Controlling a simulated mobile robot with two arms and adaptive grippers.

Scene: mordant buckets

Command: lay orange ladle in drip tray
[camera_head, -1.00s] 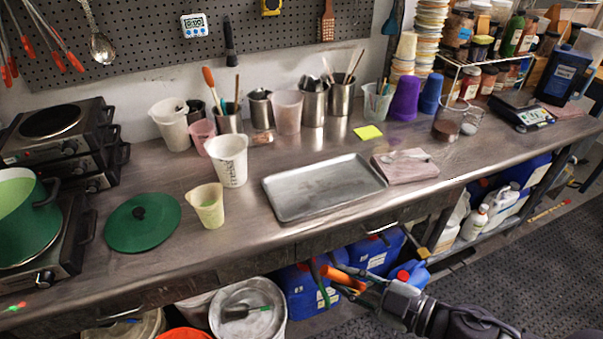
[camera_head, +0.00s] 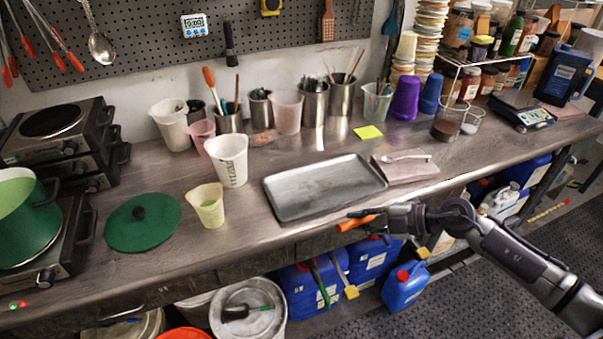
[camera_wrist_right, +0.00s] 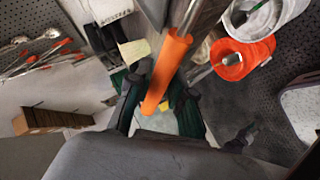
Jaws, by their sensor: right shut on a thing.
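The orange ladle's handle (camera_head: 357,221) shows in my right gripper (camera_head: 372,222), at the bench's front edge near the tray's front right corner. In the right wrist view the thick orange handle (camera_wrist_right: 168,68) runs between the two fingers of the gripper (camera_wrist_right: 162,110), with a metal shaft beyond it. The ladle's bowl cannot be made out. The drip tray (camera_head: 325,188), a shallow grey metal rectangle, lies flat and empty on the bench. My left gripper is not in view.
A folded pinkish cloth (camera_head: 405,170) with a spoon lies right of the tray. A white beaker (camera_head: 228,160) and a small yellowish cup (camera_head: 207,205) stand left of it. Below the bench edge are green- and yellow-ended tools, blue jugs (camera_head: 405,285) and buckets.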

